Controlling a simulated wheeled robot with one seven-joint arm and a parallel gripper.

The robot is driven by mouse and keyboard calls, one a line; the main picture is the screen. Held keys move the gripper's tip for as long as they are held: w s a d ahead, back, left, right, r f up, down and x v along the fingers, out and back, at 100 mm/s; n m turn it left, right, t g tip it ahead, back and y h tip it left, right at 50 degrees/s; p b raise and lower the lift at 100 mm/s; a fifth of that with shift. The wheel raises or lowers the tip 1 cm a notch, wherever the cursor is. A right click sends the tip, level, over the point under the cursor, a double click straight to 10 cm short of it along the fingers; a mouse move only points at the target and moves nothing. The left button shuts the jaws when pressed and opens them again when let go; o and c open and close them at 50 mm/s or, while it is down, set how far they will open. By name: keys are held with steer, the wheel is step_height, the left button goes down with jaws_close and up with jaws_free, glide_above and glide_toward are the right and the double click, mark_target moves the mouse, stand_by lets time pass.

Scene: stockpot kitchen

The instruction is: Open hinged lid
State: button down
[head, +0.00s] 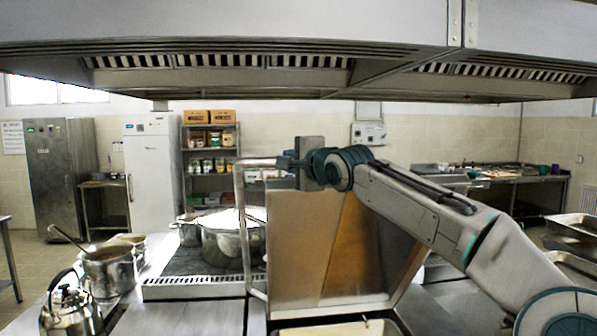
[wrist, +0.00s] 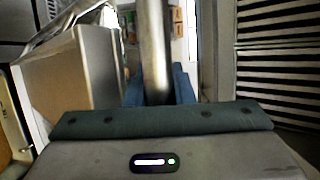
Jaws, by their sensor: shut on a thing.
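The hinged lid (head: 295,240) is raised and stands steeply, its brownish metallic inner face showing, above the pan (head: 402,326) at the bottom of the head view. A metal bar handle (head: 241,215) runs along the lid's left side and bends at the top. My gripper (head: 284,162) is at the top of this handle, shut on it. In the wrist view the handle (wrist: 154,45) passes between the two blue-grey fingers of my gripper (wrist: 158,85). The lid (wrist: 75,80) shows on the left there. Most of the pan's inside is out of view.
An extractor hood (head: 250,45) hangs low above my arm. Left of the lid are a large stockpot (head: 220,245) on a stove, a smaller pot (head: 108,275) and a kettle (head: 70,312). Trays (head: 575,232) stand at the far right.

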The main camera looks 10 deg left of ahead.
steer(key=shift+w+a+f, duration=0.1)
steer(key=shift+w+f, duration=0.05)
steer(key=shift+w, duration=0.05)
steer(key=c, duration=1.7)
jaws_free()
steer(key=shift+o, duration=0.8)
steer(key=shift+w+f, duration=0.1)
steer(key=shift+w, duration=0.05)
